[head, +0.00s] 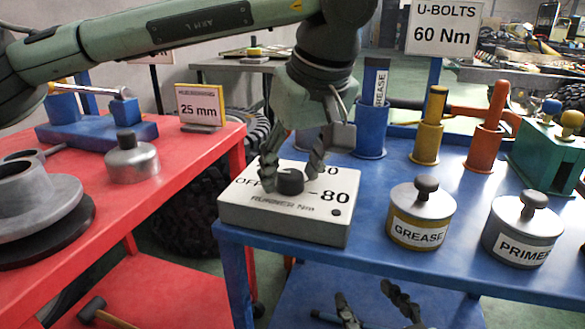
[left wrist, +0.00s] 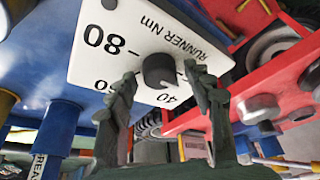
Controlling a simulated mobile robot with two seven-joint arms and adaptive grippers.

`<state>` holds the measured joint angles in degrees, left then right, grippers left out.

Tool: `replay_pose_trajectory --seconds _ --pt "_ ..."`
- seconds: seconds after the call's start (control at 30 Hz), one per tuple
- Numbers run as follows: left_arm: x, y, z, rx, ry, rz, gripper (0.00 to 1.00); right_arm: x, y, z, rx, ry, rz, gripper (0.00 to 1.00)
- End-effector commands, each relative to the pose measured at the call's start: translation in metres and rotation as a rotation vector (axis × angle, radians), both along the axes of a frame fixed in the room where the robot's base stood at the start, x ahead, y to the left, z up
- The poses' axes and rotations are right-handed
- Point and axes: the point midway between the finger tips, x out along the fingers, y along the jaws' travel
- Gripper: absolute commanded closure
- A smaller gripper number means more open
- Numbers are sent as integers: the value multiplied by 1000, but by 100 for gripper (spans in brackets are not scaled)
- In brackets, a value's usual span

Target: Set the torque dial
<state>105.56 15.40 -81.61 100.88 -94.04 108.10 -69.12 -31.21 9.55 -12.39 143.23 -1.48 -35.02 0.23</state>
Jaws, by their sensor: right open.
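The torque dial is a dark round knob (head: 290,181) on a pale box (head: 240,205) marked OFF, 80 and "RUNNER Nm", at the blue table's near left corner. My left gripper (head: 293,168) reaches down over it, open, with one finger on each side of the knob. In the left wrist view the knob (left wrist: 159,71) sits between the two spread fingertips (left wrist: 160,78), with gaps visible beside it. I cannot tell which mark the knob points to. A sign (head: 443,28) reads "U-BOLTS 60 Nm". My right gripper (head: 368,296) is open and empty, low at the bottom edge.
GREASE (head: 420,213) and PRIMER (head: 522,230) pots stand right of the box. Blue (head: 372,110), yellow (head: 428,125) and orange (head: 487,128) upright holders are behind. A red table (head: 170,180) with metal parts stands left, across a gap.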

Motion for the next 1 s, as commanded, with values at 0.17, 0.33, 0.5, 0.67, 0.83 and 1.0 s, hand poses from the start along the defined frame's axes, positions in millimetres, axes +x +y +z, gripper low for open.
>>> replay_pose_trajectory --seconds 0.17,0.33,0.5,0.67,0.83,1.0 --pt "0 0 -1 1 1 -1 44 0 0 0 0 0 0 39" --pt "-1 -1 3 1 0 -2 44 1 0 0 -1 1 -1 39" --pt "-9 -5 25 0 -2 -3 44 1 0 0 -1 1 -1 39" --pt "-21 -12 58 0 -2 -2 44 0 0 0 0 1 -1 39" --pt "-32 -18 88 -1 -2 -2 44 0 0 0 0 1 -1 39" --pt "-39 -21 106 1 -1 -1 44 0 0 -1 0 1 -1 39"
